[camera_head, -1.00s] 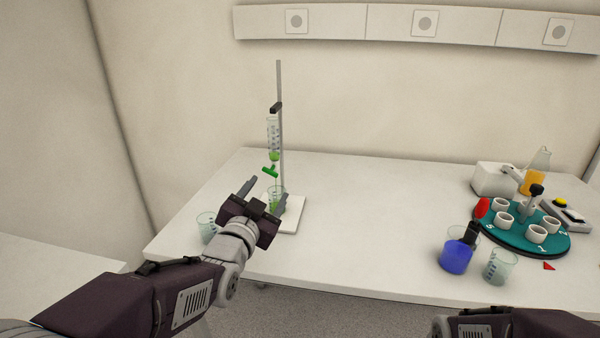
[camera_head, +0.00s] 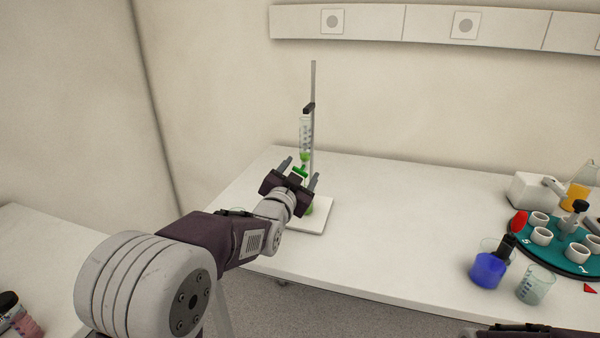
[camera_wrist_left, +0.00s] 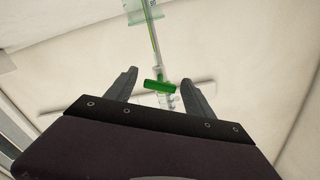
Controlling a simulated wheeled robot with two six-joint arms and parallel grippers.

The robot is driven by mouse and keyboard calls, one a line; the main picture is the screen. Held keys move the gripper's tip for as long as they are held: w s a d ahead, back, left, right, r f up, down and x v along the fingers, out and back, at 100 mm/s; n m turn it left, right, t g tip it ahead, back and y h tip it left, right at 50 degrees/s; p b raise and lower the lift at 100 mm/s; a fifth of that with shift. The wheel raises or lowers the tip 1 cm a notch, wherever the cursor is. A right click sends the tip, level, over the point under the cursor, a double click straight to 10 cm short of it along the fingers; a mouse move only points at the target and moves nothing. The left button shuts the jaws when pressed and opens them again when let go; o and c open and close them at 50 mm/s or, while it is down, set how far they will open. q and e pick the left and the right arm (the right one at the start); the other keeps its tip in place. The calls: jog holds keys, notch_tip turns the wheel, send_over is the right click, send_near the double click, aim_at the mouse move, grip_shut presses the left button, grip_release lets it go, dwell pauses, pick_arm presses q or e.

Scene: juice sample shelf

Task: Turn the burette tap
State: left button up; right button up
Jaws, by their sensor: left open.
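The burette (camera_head: 305,135) stands upright on a stand with a grey rod (camera_head: 313,85) and a white base (camera_head: 318,214). It holds green liquid. Its green tap (camera_head: 300,171) is low on the tube. In the left wrist view the green tap handle (camera_wrist_left: 158,86) lies crosswise between the two fingers, apart from both. My left gripper (camera_head: 302,172) is open around the tap's place, its fingers pointing toward the stand. A beaker under the burette is mostly hidden behind the gripper; a bit of green (camera_head: 309,208) shows there.
At the right are a blue-filled beaker (camera_head: 487,270), an empty beaker (camera_head: 535,285) and a teal carousel (camera_head: 570,255) with white cups. An orange flask (camera_head: 578,193) stands behind. The table between stand and carousel is clear.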

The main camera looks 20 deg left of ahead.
pick_arm(q)
grip_shut()
jog(key=shift+f+n+b, duration=0.25)
jog(key=shift+n+b, duration=0.45)
jog(key=shift+n, duration=0.1)
jog(key=n+b, duration=0.1)
jog(key=n, duration=0.1)
jog(key=shift+n, duration=0.3)
jog(key=shift+r+n, duration=0.2)
jog(key=shift+n, duration=0.4)
grip_release()
jog(key=shift+s, duration=0.1)
